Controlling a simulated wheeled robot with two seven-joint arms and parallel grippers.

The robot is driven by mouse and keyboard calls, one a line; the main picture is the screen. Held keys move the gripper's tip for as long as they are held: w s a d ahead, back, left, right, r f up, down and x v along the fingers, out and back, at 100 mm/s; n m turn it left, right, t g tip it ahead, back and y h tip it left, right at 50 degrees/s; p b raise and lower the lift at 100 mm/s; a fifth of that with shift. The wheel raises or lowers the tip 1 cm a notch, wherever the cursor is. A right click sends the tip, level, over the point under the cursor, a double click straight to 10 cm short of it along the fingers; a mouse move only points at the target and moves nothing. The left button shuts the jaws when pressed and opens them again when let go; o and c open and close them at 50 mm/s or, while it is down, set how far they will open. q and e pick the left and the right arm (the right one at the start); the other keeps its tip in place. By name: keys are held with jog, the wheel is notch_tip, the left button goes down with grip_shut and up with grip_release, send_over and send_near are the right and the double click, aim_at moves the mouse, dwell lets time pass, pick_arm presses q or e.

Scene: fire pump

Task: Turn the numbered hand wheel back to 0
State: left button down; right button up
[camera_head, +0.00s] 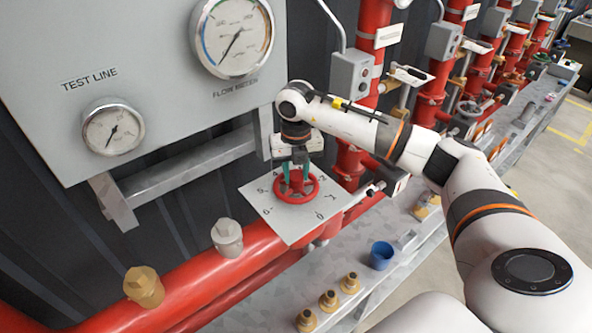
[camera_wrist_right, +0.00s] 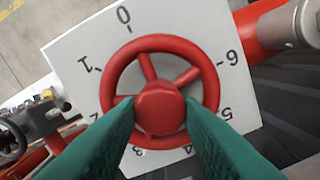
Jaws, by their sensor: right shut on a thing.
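The red hand wheel (camera_head: 297,201) sits on a tilted white square plate (camera_head: 298,233) with numbers around it. In the right wrist view, the wheel's rim (camera_wrist_right: 158,43) and spokes surround a red hub (camera_wrist_right: 160,95). The fingers hide part of the lower rim. I cannot make out a pointer on the wheel. My left gripper is out of view.
A grey gauge panel (camera_head: 160,60) stands behind and left of the wheel. A thick red pipe (camera_head: 205,270) runs below the plate. A blue cup (camera_head: 381,255) and several brass fittings (camera_head: 329,300) stand on the grey bench at the front.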

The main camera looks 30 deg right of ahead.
jog(key=m+p, duration=0.1)
jog(key=m, duration=0.3)
jog(key=shift+r, duration=0.1)
jog(key=m, duration=0.4)
jog(key=shift+p, duration=0.3)
jog(key=m+p, duration=0.1)
jog(key=m, duration=0.3)
jog(key=shift+m+p, duration=0.65)
jog(key=shift+m, duration=0.85)
jog(key=shift+d+m, duration=0.1)
jog(key=shift+m, duration=0.4)
